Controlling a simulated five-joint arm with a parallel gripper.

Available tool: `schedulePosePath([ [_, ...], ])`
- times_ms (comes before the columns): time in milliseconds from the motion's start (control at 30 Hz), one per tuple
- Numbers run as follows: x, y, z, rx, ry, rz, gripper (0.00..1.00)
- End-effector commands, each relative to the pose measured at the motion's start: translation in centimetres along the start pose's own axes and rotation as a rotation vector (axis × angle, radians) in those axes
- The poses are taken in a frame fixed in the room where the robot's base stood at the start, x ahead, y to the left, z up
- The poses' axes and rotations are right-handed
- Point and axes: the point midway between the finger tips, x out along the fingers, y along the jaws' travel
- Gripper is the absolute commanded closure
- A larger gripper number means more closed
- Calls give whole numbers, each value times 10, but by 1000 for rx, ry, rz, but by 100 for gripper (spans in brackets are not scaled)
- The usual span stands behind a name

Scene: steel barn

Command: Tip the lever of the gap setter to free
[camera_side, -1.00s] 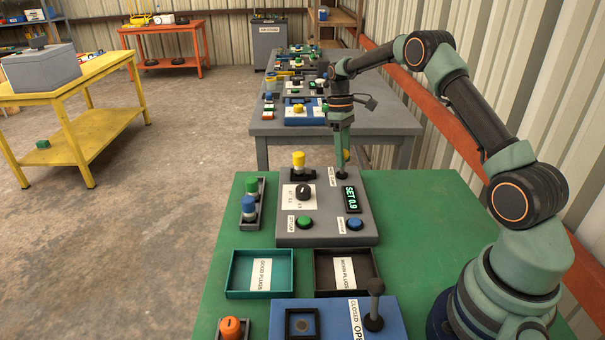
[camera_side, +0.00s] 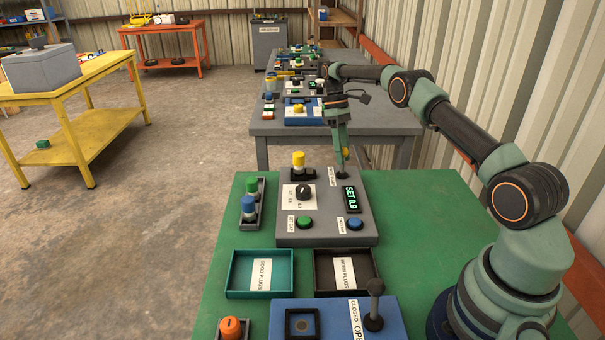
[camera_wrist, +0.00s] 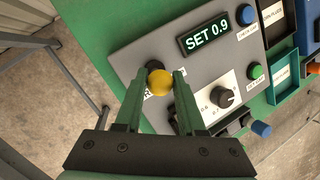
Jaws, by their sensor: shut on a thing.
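The gap setter (camera_side: 325,228) is a grey box on the green bench, with a dark knob (camera_side: 303,192) and a lit display (camera_side: 352,199) reading SET 0.9. Its lever has a yellow ball top (camera_wrist: 159,82), which in the wrist view sits between the fingers near their tips. In the side view the ball (camera_side: 346,152) shows only partly behind my gripper (camera_side: 342,160), at the box's far right corner. My gripper (camera_wrist: 157,75) is shut on the lever and leans slightly. The lever's shaft and exact tilt are mostly hidden, and its label is partly covered.
A yellow-topped plug (camera_side: 298,160) stands at the box's far edge. A green button (camera_side: 305,222) and a blue button (camera_side: 355,223) are at the near edge. Trays and a blue fixture (camera_side: 340,318) with an upright lever lie nearer. Green bench top is clear to the right.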

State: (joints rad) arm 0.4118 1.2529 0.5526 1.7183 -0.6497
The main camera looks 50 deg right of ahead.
Motion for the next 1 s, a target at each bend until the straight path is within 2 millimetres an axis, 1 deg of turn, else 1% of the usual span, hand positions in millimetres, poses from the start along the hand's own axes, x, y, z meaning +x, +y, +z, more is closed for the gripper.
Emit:
schedulePosePath([
  [67, 0, -2, 1, -3, -8, -5, 100],
  [100, 0, -2, 1, -3, -8, -5, 50],
  [133, 0, -2, 1, -3, -8, -5, 38],
  [167, 0, -2, 1, -2, -8, -5, 31],
  [633, -1, -1, 1, 1, 3, 3, 31],
  [1000, 0, -6, 3, 11, 63, 50, 31],
])
